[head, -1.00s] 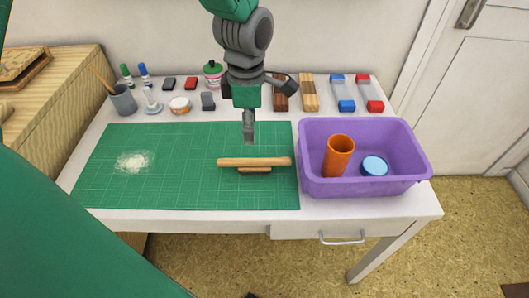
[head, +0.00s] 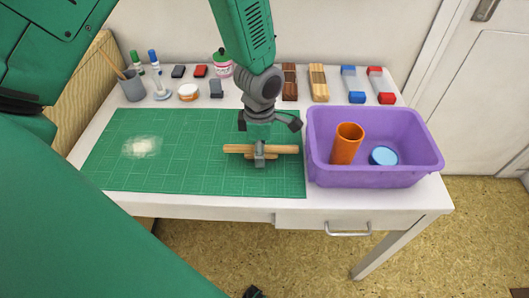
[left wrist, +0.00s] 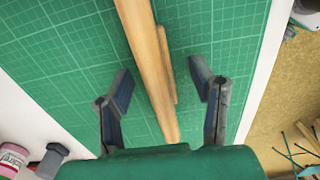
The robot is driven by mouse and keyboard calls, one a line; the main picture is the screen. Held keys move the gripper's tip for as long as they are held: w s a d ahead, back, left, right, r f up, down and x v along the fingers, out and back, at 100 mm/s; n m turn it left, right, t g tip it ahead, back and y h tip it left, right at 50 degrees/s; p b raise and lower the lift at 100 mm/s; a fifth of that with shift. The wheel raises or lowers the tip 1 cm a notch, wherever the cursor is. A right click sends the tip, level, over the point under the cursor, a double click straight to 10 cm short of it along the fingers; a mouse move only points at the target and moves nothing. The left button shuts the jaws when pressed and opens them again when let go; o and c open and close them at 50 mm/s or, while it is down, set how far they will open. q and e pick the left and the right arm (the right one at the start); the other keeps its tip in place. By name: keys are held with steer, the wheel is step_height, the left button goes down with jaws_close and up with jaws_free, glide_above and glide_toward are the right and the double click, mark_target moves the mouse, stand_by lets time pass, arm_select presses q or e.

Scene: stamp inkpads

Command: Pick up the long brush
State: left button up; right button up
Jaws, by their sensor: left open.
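The long brush (head: 286,149) is a pale wooden bar with a shorter wooden piece along one side. It lies crosswise on the green mat, left of the purple bin. My left gripper (head: 260,160) is over the middle of the brush, pointing down, and hides part of it. In the left wrist view, the brush (left wrist: 143,35) runs between the two spread fingers of my left gripper (left wrist: 162,75). The fingers are open, with a gap on each side of the brush. My right gripper is not in view.
The green mat (head: 210,178) has a pale powdery patch (head: 141,147) at left. The purple bin (head: 375,177) holds an orange cylinder (head: 347,143) and a blue-lidded round thing (head: 383,155). Brushes, blocks, pots and a grey cup (head: 133,87) line the table's back.

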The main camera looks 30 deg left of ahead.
arm_select(q)
steer(key=shift+s+a+f, duration=0.1)
steer(key=shift+a, duration=0.35)
steer(key=shift+c, duration=0.8)
steer(key=shift+a, duration=0.25)
jaws_close()
steer(key=shift+d, duration=0.35)
steer(key=shift+d+r, duration=0.1)
steer(key=shift+r, duration=0.25)
steer(key=r, duration=0.2)
steer(key=r+p, duration=0.1)
steer(key=r, duration=0.5)
steer(key=shift+a+r+p, duration=0.25)
steer(key=shift+a+p, duration=0.05)
steer(key=shift+r, duration=0.3)
steer(key=shift+d+r, duration=0.15)
steer(key=shift+d, duration=0.05)
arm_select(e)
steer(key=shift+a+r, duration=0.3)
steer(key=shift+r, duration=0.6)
